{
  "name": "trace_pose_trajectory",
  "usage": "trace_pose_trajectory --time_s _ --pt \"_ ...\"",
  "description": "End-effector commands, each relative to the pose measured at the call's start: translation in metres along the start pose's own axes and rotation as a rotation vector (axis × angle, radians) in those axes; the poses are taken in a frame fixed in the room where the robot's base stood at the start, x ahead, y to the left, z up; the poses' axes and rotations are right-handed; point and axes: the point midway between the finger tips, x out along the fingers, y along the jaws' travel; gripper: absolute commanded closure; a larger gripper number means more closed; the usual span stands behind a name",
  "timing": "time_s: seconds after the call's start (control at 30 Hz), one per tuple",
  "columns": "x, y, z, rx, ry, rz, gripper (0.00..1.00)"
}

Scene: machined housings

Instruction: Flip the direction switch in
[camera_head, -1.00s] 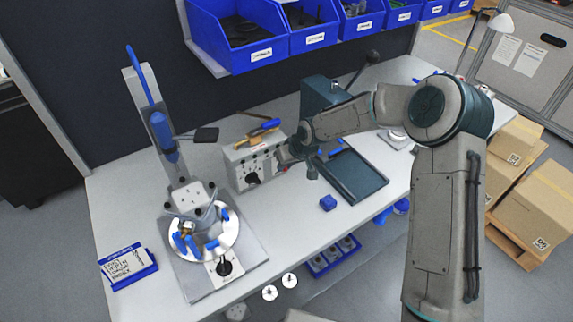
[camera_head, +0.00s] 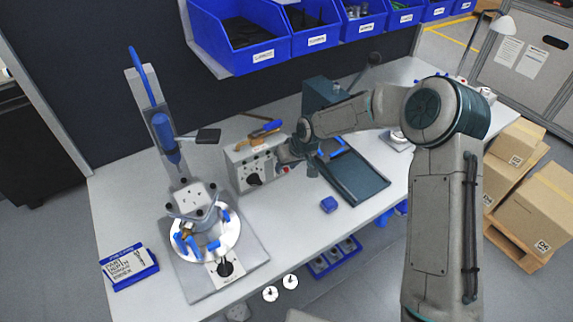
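A grey control box (camera_head: 252,168) with several knobs and switches on its front face stands on the workbench, left of my arm. A large black knob (camera_head: 254,179) sits low on that face, and a red button (camera_head: 285,170) shows at its right edge. The direction switch cannot be told apart from the other small controls at this size. My gripper (camera_head: 283,155) is at the upper right of the box's front face, close to it or touching it; I cannot tell which. Its fingers are too small and overlapped to show whether they are open or shut.
A press with a blue handle (camera_head: 162,130) and round fixture stands to the left. Blue bins (camera_head: 237,60) hang above the back. Bare bench (camera_head: 285,225) lies in front of the box.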

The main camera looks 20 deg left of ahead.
Motion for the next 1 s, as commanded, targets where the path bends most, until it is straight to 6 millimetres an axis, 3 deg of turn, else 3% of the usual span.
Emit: trace_pose_trajectory --time_s 0.27,0.7,1.0 --pt "-0.028 0.002 0.0 0.001 0.003 0.003 0.63" --pt "-0.116 0.001 0.0 0.0 0.004 0.003 0.63" --pt "-0.137 -0.001 0.0 -0.001 0.0 -0.001 0.63"
